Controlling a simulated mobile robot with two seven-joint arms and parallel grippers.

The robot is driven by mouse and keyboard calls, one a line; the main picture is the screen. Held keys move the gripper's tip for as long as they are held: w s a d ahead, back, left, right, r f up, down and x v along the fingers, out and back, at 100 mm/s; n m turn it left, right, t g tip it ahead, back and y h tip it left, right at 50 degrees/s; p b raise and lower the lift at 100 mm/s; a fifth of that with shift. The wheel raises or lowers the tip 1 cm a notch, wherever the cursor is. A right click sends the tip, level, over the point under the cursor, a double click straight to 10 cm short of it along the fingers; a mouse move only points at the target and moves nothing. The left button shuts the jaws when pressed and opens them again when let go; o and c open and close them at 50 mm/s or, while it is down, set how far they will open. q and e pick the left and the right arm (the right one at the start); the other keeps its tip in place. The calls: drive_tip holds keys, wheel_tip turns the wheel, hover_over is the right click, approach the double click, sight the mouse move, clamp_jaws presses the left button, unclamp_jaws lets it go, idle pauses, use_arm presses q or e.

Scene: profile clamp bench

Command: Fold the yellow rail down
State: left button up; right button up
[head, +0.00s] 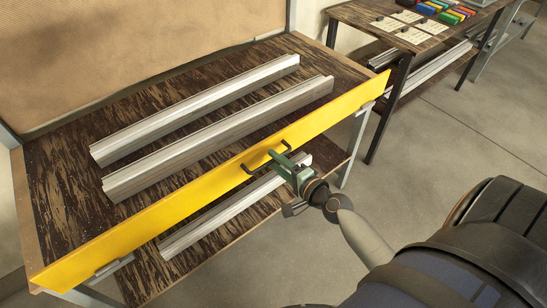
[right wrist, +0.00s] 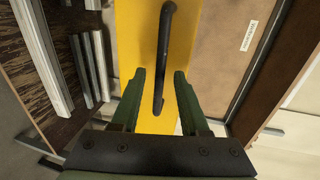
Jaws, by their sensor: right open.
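The yellow rail (head: 180,208) stands on edge along the front of the bench, a long board raised above the wooden top. A black bar handle (right wrist: 162,50) is fixed to its outer face near the middle. My right gripper (head: 288,159) is at the handle, in front of the rail. In the right wrist view its green fingers (right wrist: 157,78) are apart, with the lower end of the handle between them. I cannot tell whether the fingers touch it. They partly hide the handle in the head view. My left gripper is not in view.
Two long aluminium profiles (head: 220,137) lie on the bench top (head: 60,190) behind the rail. Another profile (head: 220,216) lies on a lower shelf. A side table (head: 350,14) with cards and coloured blocks stands at the back right. The floor to the right is clear.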

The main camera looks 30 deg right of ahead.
drive_tip(key=shift+x, duration=0.9)
clamp_jaws()
idle(0.9)
